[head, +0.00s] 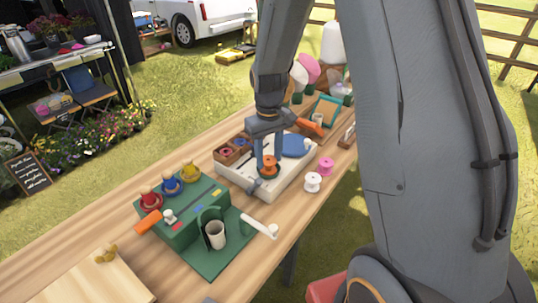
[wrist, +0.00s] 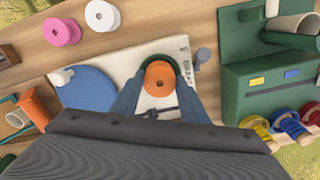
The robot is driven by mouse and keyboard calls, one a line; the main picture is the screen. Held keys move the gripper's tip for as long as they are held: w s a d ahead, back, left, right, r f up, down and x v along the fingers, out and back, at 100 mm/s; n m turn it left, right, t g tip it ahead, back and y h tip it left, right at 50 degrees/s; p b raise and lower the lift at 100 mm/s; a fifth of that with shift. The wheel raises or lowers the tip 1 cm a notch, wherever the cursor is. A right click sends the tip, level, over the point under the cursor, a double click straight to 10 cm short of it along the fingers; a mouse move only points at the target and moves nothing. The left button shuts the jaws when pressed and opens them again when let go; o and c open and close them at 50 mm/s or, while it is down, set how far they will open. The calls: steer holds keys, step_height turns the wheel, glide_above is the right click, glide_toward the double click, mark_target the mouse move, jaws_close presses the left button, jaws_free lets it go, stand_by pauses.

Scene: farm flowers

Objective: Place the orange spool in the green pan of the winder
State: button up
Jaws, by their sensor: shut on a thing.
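My gripper (head: 268,155) points down over a white base with a blue round pan (head: 296,146) and a small dark green pan. The gripper is shut on the orange spool (wrist: 158,78), one finger on each side of it. The spool also shows in the head view (head: 269,164). The green pan (wrist: 157,58) shows as a rim around the spool in the wrist view, mostly hidden by spool and fingers. I cannot tell whether the spool rests in the pan or hangs just above it. The blue pan is left of the spool in the wrist view (wrist: 88,95).
A green machine (head: 205,215) with a white crank and red, blue and yellow spools stands at the front left. A pink spool (head: 326,166) and a white spool (head: 313,182) stand right of the white base. A wooden box (head: 228,154) sits on its left.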

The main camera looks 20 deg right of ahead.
mark_target(269, 160)
steer(key=shift+f, duration=0.15)
steer(key=o, duration=1.1)
steer(key=shift+c, duration=0.2)
step_height(269, 160, up, 12)
steer(key=b, duration=0.3)
steer(key=s+f+m+t, duration=0.1)
steer(key=s+f, duration=0.6)
steer(key=s, duration=1)
steer(key=shift+m, duration=0.8)
steer(key=shift+a+f, duration=0.1)
